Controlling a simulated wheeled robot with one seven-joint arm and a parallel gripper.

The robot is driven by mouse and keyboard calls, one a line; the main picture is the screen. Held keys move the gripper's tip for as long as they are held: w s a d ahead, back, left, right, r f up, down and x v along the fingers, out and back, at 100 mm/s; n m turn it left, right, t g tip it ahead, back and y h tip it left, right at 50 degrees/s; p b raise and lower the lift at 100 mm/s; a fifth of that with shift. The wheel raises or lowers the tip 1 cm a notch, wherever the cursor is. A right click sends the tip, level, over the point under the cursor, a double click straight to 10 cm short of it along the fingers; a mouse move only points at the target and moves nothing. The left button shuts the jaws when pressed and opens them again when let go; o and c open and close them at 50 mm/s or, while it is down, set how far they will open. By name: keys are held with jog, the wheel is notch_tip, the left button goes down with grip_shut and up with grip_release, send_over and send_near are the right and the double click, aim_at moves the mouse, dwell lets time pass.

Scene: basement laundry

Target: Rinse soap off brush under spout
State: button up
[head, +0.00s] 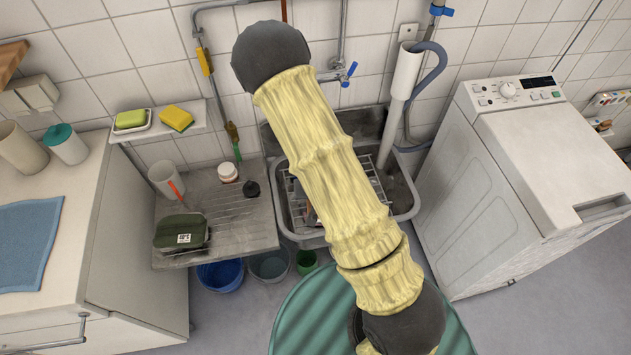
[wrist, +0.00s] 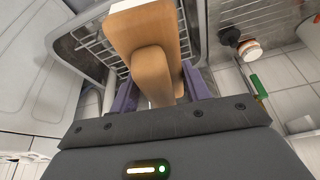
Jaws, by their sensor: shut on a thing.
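In the wrist view my gripper (wrist: 160,88) has its purple fingers shut on the wooden brush (wrist: 142,35), a pale brown block with a rounded grip. Its bristles are mostly out of sight, and I cannot tell whether soap is on it. The brush is over the sink (wrist: 92,28) and its wire rack. In the head view my sleeved arm covers the gripper and much of the sink (head: 405,205). The tap (head: 345,77) with a blue handle is on the wall behind; its spout is hidden by my arm, and no running water shows.
A drainboard (head: 235,232) left of the sink holds a green box (head: 181,232), a cup (head: 165,180), a white jar (head: 228,173) and a black stopper-like item (head: 251,189). A grey-white standpipe (head: 400,90) rises at the sink's right, beside the washing machine (head: 540,160). Buckets (head: 221,274) stand below.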

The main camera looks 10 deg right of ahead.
jog(key=shift+r, duration=0.1)
jog(key=shift+d, duration=0.1)
dwell(0.3)
jog(key=w+d+f, duration=0.2)
jog(key=w+d, duration=0.5)
jog(key=w, duration=0.4)
jog(key=shift+w+d+f+p, duration=0.15)
jog(key=shift+w+f+p, duration=0.15)
jog(key=shift+w+f, duration=0.1)
dwell(0.5)
jog(key=shift+s, duration=0.1)
dwell(0.4)
jog(key=shift+s+a+b, duration=0.35)
jog(key=shift+s+a, duration=0.35)
jog(key=shift+s, duration=0.4)
jog(key=shift+s+a+b, duration=0.3)
jog(key=shift+s+a, duration=0.45)
jog(key=shift+s, duration=0.3)
jog(key=shift+s+a+b, duration=0.35)
jog(key=shift+s+a, duration=0.35)
jog(key=shift+s, duration=0.4)
jog(key=shift+s+r, duration=0.1)
